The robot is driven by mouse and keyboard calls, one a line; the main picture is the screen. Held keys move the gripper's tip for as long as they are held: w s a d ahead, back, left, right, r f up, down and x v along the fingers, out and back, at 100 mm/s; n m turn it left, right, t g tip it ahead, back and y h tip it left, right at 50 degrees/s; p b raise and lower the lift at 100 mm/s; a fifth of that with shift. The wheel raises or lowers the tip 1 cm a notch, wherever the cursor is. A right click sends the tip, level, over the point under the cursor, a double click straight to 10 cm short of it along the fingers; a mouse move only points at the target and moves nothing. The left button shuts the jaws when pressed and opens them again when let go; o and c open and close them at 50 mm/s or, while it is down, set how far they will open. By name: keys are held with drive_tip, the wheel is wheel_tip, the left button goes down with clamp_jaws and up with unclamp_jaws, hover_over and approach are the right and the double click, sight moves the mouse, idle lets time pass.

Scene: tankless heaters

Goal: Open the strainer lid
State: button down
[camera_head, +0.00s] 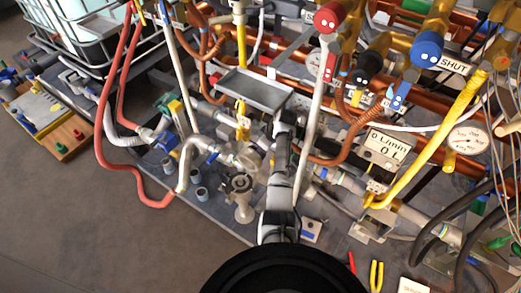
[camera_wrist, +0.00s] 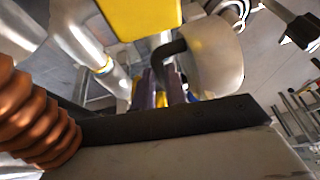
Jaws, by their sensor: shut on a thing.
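In the wrist view, my gripper (camera_wrist: 163,92) is shut on what looks like a dark bent handle (camera_wrist: 170,48). The handle lies against a pale rounded body (camera_wrist: 214,55), which may be the strainer or its lid; I cannot tell for sure. In the head view, my arm reaches up from the bottom middle and my gripper is hidden by the arm and the clutter near the grey tray. A round metal fitting with an open-looking top (camera_head: 240,184) stands left of my arm. I cannot tell whether the lid is open.
A yellow part (camera_wrist: 140,16) and silver pipes (camera_wrist: 82,40) are close by in the wrist view, with a ribbed copper hose (camera_wrist: 30,115) at left. In the head view, a grey tray (camera_head: 255,90) and a white pole (camera_head: 315,120) crowd the arm.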

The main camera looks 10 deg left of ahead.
drive_tip(key=shift+w+r, duration=0.1)
drive_tip(key=shift+w, duration=0.1)
idle(0.3)
drive_tip(key=c, duration=1.4)
unclamp_jaws()
drive_tip(key=shift+d, duration=0.1)
drive_tip(key=shift+c, duration=0.2)
drive_tip(key=shift+s, duration=0.15)
